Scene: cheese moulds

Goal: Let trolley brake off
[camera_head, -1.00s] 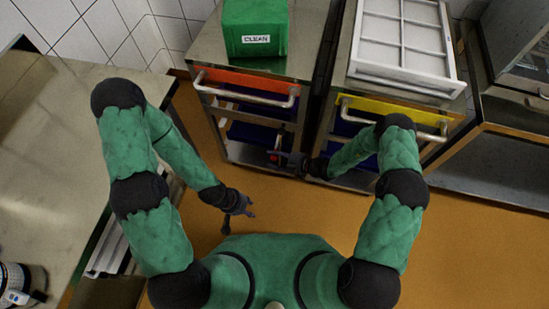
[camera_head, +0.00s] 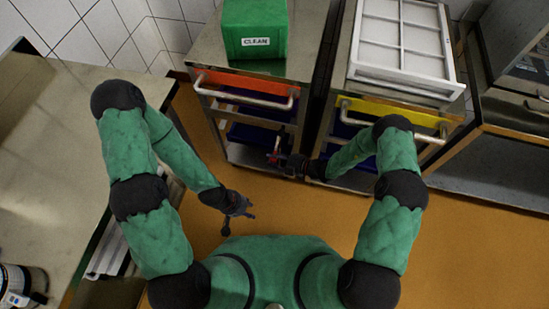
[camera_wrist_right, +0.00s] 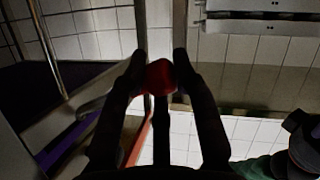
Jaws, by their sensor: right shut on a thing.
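The left trolley has an orange front panel (camera_head: 245,81) and a bar handle (camera_head: 243,95). A small red knob (camera_head: 272,157) shows low at its front right; it looks like the brake lever's end. In the right wrist view the red knob (camera_wrist_right: 160,77) sits between the fingertips of my right gripper (camera_wrist_right: 160,70). My right gripper (camera_head: 281,161) is shut on it in the head view, and the fingers partly hide it. My left gripper (camera_head: 248,209) is open and empty, above the floor and away from the trolley.
A green box marked CLEAN (camera_head: 254,28) stands on the left trolley. A second trolley with a yellow panel (camera_head: 392,110) stands close on the right, bearing a white gridded frame (camera_head: 402,40). A steel table (camera_head: 50,150) is at the left. Orange floor (camera_head: 480,240) is clear at lower right.

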